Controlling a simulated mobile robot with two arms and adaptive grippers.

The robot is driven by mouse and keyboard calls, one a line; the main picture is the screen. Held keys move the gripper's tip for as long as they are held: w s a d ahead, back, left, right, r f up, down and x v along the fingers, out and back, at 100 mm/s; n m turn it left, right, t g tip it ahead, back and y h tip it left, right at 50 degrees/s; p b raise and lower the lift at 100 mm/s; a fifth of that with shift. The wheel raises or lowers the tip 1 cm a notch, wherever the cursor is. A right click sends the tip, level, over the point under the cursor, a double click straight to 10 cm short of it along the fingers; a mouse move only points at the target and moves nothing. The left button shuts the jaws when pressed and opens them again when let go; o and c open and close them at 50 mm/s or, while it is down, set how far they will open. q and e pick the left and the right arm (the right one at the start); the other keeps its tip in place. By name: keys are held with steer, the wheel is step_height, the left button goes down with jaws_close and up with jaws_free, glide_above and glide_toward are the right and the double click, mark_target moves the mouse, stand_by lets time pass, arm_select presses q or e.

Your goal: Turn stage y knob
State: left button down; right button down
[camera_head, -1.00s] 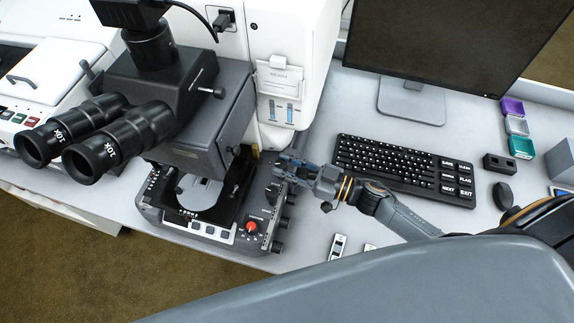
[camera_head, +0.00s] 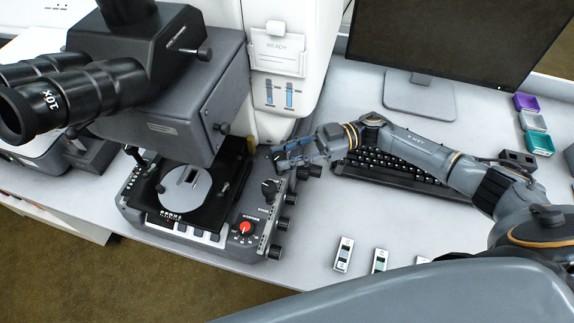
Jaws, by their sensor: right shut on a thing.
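The microscope base (camera_head: 170,222) stands at the left of the bench, with its stage (camera_head: 206,212) and a round plate (camera_head: 184,191) on it. Several dark knobs line the base's right side, among them a front one (camera_head: 275,251) and a middle one (camera_head: 290,198). My right gripper (camera_head: 280,158) comes in from the right and is at the rear right of the base. It is shut on a knob there, which its fingers largely hide; I cannot read which knob it is. My left gripper is not in view.
The binocular head (camera_head: 165,110) overhangs the stage on the left. A red knob (camera_head: 245,227) sits on the base's front panel. A keyboard (camera_head: 395,178) lies under my right forearm, with a monitor stand (camera_head: 420,97) behind. Small slide-like pieces (camera_head: 343,254) lie in front. The bench between is clear.

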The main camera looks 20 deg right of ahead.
steer(key=shift+w+n+g+h+b, duration=0.2)
steer(key=shift+n+g+h+b, duration=0.1)
steer(key=shift+n+g+b, duration=1.3)
steer(key=shift+m+g, duration=0.3)
steer(key=shift+g, duration=0.1)
steer(key=c, duration=1)
jaws_free()
steer(key=shift+w+d, duration=0.1)
steer(key=shift+d, duration=0.1)
steer(key=shift+v, duration=5.75)
